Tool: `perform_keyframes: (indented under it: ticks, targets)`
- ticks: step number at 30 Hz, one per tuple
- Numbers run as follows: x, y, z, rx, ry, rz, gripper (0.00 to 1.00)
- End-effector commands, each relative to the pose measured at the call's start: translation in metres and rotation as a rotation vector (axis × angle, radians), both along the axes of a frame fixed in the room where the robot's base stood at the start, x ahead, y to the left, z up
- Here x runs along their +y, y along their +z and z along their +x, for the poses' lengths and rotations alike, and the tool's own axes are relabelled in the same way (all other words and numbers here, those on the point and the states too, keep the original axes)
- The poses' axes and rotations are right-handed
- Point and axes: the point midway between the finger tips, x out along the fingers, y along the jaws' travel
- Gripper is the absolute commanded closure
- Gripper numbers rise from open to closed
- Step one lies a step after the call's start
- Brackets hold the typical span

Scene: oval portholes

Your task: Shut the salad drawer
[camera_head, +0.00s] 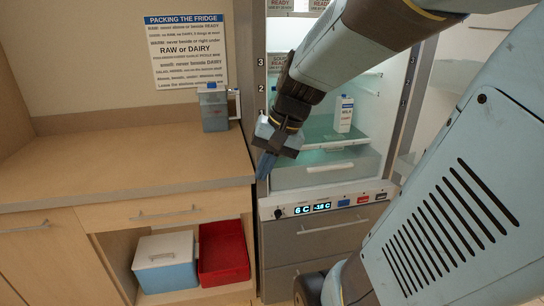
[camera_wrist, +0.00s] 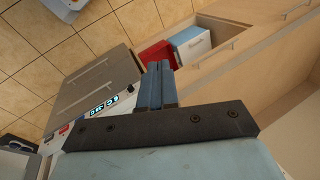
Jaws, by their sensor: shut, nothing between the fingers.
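The salad drawer (camera_head: 345,170) is the pale, see-through bin with a white bar handle at the bottom of the open fridge, under a greenish glass shelf (camera_head: 318,140). How far it stands out is hard to tell. My gripper (camera_head: 265,165) hangs at the left edge of the fridge opening, to the left of the drawer handle, fingers pointing down. It is shut and empty. In the wrist view the two blue fingers (camera_wrist: 157,86) lie together. They point toward the floor and lower cabinet. The drawer cannot be made out there.
A milk carton (camera_head: 344,114) stands on the glass shelf. A control panel (camera_head: 335,204) and a lower grey drawer (camera_head: 320,236) are below. The counter (camera_head: 120,165) at left holds a grey jug (camera_head: 214,108). A red bin (camera_head: 223,252) and a blue-white box (camera_head: 166,262) sit underneath.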

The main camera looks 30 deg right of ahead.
Motion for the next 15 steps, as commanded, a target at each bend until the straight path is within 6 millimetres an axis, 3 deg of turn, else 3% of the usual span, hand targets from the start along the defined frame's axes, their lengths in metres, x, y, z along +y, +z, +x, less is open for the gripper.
perform_keyframes:
  ticks: [8,15]
  targets:
    - [-0.016,-0.029,0.041,0.165,-0.268,0.333,1.0]
    - [-0.048,-0.05,0.082,0.242,-0.517,0.635,1.0]
